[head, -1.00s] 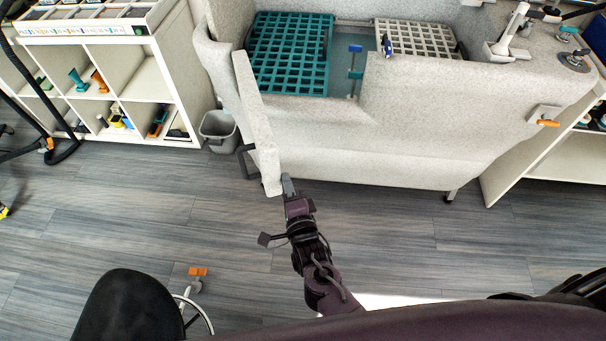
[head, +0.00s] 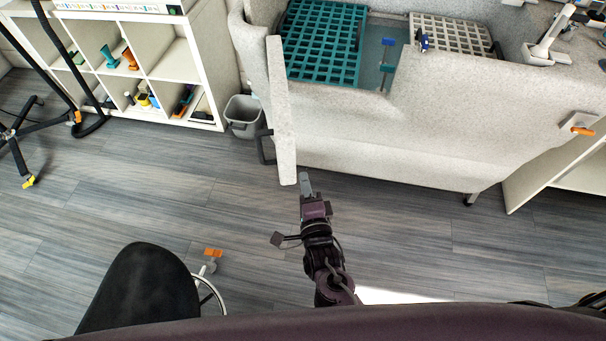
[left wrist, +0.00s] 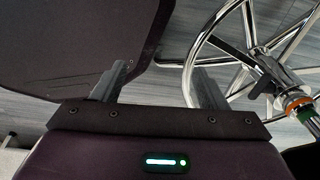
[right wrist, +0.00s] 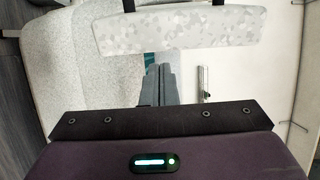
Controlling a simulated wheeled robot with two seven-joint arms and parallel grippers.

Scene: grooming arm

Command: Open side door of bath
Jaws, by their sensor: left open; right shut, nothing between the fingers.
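The bath (head: 400,140) is a speckled light-grey tub at the back of the head view. Its side door (head: 282,120), a narrow grey slab seen nearly edge-on, stands swung out from the opening toward me. A black handle (head: 262,148) is on its left face. My right gripper (head: 305,183) is shut and empty, just right of the door's near end; a small gap shows there. In the right wrist view the shut fingertips (right wrist: 162,75) lie below a speckled panel (right wrist: 175,30), probably the door. My left gripper (left wrist: 160,85) is open and empty, only in its wrist view.
A black stool (head: 140,290) with a chrome ring stands at front left; the ring (left wrist: 235,60) is close to my left gripper. A grey bin (head: 243,125) stands left of the door. White shelves (head: 175,60) are further left. The floor between is clear.

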